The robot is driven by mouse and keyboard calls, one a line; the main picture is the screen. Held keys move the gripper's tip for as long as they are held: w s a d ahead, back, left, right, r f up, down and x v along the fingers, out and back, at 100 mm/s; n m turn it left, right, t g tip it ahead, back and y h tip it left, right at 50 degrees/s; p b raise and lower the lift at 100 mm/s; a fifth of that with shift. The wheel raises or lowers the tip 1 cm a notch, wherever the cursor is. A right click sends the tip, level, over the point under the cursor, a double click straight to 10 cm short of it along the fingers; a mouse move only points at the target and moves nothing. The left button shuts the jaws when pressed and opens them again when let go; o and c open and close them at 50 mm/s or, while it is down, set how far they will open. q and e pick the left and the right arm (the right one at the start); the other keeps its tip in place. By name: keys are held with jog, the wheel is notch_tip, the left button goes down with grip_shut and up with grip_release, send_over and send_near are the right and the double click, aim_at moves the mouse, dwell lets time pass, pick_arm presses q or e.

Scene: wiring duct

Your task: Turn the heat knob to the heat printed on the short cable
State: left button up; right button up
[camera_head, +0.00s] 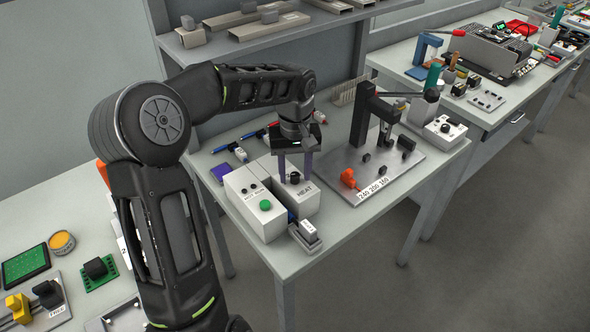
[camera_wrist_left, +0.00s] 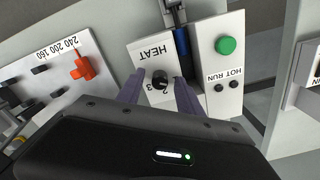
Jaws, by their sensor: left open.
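The white heat box (camera_head: 307,203), marked HEAT, stands on the table, with a black knob (camera_head: 294,178) on its top. In the left wrist view the knob (camera_wrist_left: 160,79) has digits beside it; I read 2 and 3. My left gripper (camera_head: 295,168) points down over the box, open, its two purple fingers (camera_wrist_left: 160,94) on either side of the knob. I cannot tell whether they touch it. Several small coloured cable-like pieces (camera_head: 255,134) with white parts lie behind the box. I cannot tell which is the short cable, and no print on them is legible.
A white box with a green button (camera_head: 265,205) and HOT RUN print stands left of the heat box. Right of it is a grey plate (camera_head: 415,175) with an orange lever (camera_head: 348,179) and a 240 200 160 scale. A small grey block (camera_head: 307,230) sits in front.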

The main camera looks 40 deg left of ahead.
pick_arm(q)
jog(key=shift+c, duration=0.5)
grip_shut()
